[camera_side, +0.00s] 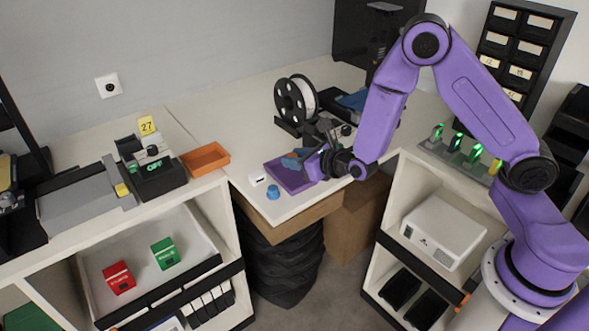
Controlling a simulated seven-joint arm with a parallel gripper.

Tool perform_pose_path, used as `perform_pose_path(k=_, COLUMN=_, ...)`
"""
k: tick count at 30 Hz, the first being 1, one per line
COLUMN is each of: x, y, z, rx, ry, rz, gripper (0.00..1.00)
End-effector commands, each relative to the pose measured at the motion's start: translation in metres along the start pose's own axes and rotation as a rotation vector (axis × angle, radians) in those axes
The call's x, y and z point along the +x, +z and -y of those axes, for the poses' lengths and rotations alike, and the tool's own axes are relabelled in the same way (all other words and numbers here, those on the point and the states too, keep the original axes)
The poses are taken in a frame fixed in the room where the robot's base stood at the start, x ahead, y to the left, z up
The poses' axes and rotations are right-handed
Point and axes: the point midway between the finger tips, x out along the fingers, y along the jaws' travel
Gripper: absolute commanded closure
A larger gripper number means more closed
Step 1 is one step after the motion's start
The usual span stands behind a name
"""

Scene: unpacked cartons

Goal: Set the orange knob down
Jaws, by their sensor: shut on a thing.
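My gripper (308,158) is low over the purple mat (283,181) near the front edge of the white worktop, with its fingers pointing down to the left. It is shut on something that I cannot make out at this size. A blue-grey shape (292,161) shows at the fingers; I cannot tell whether it is part of the gripper or a separate thing. I cannot pick out an orange knob; the fingers and wrist may hide it. A blue knob (272,192) stands on the worktop left of the mat, close to the front edge.
A small white block (257,179) is beside the blue knob. A black-and-white spool (296,101) stands behind my gripper. An orange tray (205,159) lies on the left counter near a black device (152,170). Green-lit posts (456,142) stand on the right. Bare worktop lies left of the spool.

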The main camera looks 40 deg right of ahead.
Motion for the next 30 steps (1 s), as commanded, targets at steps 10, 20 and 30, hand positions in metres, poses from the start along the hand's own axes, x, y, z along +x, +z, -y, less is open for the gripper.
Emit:
perform_pose_path(k=10, x=0.018, y=-0.024, z=-0.002, rx=-0.003, ry=0.001, rz=-0.003, gripper=0.94)
perform_pose_path(k=20, x=0.022, y=-0.033, z=-0.003, rx=0.000, ry=0.000, rz=0.001, gripper=0.94)
perform_pose_path(k=30, x=0.023, y=-0.036, z=-0.004, rx=0.000, ry=0.001, rz=0.000, gripper=0.56)
